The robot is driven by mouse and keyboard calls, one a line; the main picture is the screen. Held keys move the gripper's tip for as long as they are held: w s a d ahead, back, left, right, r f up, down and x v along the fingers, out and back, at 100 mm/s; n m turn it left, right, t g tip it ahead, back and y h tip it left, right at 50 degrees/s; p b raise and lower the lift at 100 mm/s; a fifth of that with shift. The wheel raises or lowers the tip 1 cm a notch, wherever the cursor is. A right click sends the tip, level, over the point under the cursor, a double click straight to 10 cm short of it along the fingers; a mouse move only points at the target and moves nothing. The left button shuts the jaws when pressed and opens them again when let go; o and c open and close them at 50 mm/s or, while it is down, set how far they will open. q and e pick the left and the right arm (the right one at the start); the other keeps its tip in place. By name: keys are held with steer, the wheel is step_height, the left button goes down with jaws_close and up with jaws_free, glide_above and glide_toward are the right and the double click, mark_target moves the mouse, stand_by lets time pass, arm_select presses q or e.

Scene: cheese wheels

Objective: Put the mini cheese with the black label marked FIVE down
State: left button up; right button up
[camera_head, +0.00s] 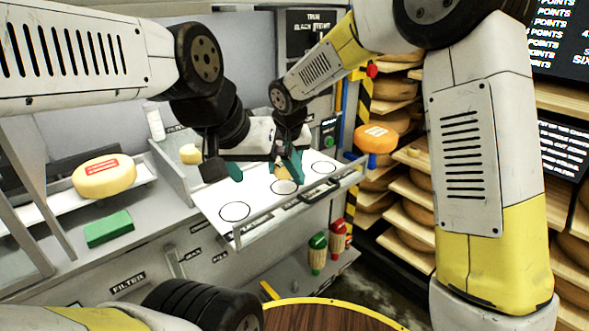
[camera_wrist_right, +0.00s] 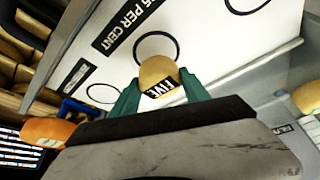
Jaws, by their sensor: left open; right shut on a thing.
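The mini cheese (camera_wrist_right: 158,72) is small, round and tan, with a black label marked FIVE. My right gripper (camera_wrist_right: 160,92) is shut on it, with a teal finger on each side. In the head view the right gripper (camera_head: 286,166) is over the white tray (camera_head: 262,204), and only a sliver of the cheese shows between its fingers. The tray has several printed black circles; one circle (camera_wrist_right: 157,46) shows just beside the cheese in the wrist view. I cannot tell whether the cheese touches the tray. My left gripper (camera_head: 224,170) is open and empty above the tray's left part.
A small pale cheese (camera_head: 190,153) stands behind the tray's left end. A big labelled cheese (camera_head: 104,177) and a green block (camera_head: 109,229) are at left. An orange cheese (camera_head: 376,138) is at the tray's right. Shelves of cheese wheels (camera_head: 397,190) stand at right.

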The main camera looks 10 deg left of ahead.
mark_target(284, 176)
steer(key=shift+f, duration=1.8)
steer(key=shift+f, duration=0.1)
steer(key=o, duration=1.4)
steer(key=shift+o, duration=0.2)
